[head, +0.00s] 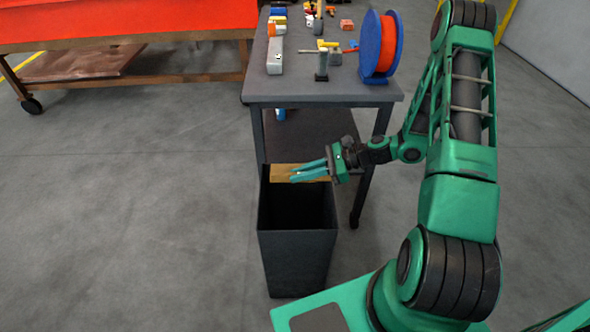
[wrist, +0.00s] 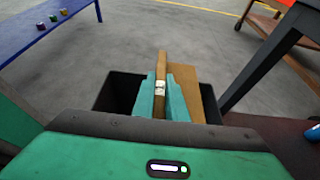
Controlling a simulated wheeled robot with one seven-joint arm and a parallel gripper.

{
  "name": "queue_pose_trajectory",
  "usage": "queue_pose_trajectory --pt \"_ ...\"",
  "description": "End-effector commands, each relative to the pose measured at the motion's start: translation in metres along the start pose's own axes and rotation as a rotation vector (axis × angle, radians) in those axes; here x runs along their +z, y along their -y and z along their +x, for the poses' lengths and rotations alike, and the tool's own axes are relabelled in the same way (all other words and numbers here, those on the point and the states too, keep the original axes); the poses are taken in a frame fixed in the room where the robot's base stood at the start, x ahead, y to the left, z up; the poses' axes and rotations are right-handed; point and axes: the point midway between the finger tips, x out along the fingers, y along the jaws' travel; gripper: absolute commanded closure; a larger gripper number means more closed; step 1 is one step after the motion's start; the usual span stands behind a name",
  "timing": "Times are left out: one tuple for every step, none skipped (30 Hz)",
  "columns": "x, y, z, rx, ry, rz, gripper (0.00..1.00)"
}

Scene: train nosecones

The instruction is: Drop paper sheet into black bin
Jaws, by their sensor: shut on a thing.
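The black bin (head: 297,250) stands on the floor against the near end of the workbench, its top open. My gripper (head: 310,172) is over the back part of the bin's opening, its green fingers pointing left. In the wrist view my gripper (wrist: 161,92) is shut on a thin brown sheet (wrist: 161,65), which appears to be the paper sheet. The sheet also shows in the head view as a tan strip (head: 287,170) behind the fingers. The bin's dark inside (wrist: 118,92) shows below and beside the sheet. The sheet's lower edge is hard to make out.
The grey workbench (head: 340,92) stands just behind the bin, with a blue-flanged orange spool (head: 380,45) and tools on top. An orange-topped bench (head: 120,20) is at the far left. A blue table (wrist: 45,30) shows in the wrist view. The floor left of the bin is clear.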

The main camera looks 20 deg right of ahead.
Motion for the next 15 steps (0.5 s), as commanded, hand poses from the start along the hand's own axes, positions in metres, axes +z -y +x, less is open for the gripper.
queue_pose_trajectory --pt "-0.006 0.000 0.003 0.001 0.000 0.002 1.00" --pt "-0.009 0.000 0.004 0.001 0.000 0.001 1.00" --pt "-0.013 0.000 0.006 0.001 0.000 0.002 1.00" --pt "-0.016 -0.001 0.007 0.001 0.000 0.002 1.00" --pt "-0.018 0.000 0.008 0.001 0.000 0.001 1.00" --pt "-0.021 0.000 0.009 0.000 0.000 0.001 1.00" --pt "-0.023 0.000 0.010 0.000 0.001 0.001 1.00" --pt "-0.025 0.000 0.011 0.000 0.001 0.002 1.00" --pt "-0.027 0.000 0.011 0.000 0.001 0.001 1.00" --pt "-0.028 0.000 0.012 0.000 0.001 0.001 1.00" --pt "-0.029 0.000 0.012 0.000 0.001 0.000 1.00" --pt "-0.030 0.000 0.013 0.000 0.001 0.000 1.00" --pt "-0.030 0.000 0.013 0.000 0.001 -0.001 1.00" --pt "-0.031 0.000 0.013 0.000 0.001 -0.001 1.00" --pt "-0.031 0.000 0.013 0.000 0.001 -0.001 1.00"
